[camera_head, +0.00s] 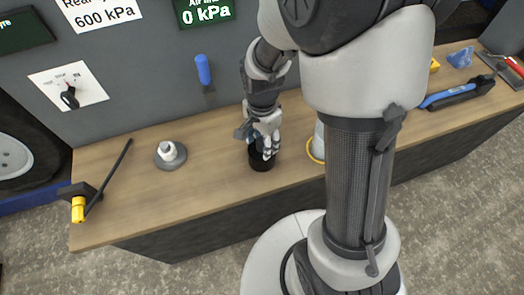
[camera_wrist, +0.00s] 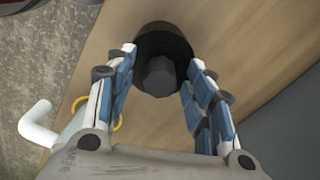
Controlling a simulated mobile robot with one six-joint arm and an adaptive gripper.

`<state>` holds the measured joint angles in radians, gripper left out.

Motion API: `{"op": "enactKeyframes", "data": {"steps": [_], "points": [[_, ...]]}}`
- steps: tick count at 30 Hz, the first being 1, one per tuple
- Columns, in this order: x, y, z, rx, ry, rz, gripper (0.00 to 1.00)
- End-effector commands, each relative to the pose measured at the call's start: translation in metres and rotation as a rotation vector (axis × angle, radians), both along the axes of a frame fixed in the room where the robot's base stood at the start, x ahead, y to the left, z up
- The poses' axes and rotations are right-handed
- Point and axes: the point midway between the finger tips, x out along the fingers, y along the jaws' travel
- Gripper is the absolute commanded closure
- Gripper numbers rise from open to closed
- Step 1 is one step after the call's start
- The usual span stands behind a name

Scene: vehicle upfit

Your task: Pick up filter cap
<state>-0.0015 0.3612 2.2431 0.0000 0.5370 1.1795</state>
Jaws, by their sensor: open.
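The filter cap appears to be the black round part (camera_head: 261,163) standing on the wooden bench, below my gripper. In the wrist view the black cap (camera_wrist: 178,42) shows from above, with a raised dark grey knob at its centre. My gripper (camera_head: 264,151) points down over it. In the wrist view my gripper (camera_wrist: 160,72) is open, with its blue-padded fingers apart on either side of the knob. I cannot tell whether the fingers touch the cap. In the head view the fingers hide part of its top.
The wooden bench (camera_head: 215,185) is clear between the cap and a grey round part with a white top (camera_head: 170,154). A white item with a yellow ring (camera_head: 316,152) stands close right, partly behind my arm. A blue-handled tool (camera_head: 458,95) lies farther right. A grey panel rises behind.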

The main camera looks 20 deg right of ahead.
Motion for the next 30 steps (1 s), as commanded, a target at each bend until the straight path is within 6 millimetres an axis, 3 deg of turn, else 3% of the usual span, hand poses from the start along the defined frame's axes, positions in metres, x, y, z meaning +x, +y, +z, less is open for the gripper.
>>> {"op": "enactKeyframes", "data": {"steps": [22,30], "points": [[0.0,0.0,0.0005,0.0,0.0,0.0,0.99],[0.0001,-0.0001,0.0006,0.0,0.0,0.0,1.0]]}}
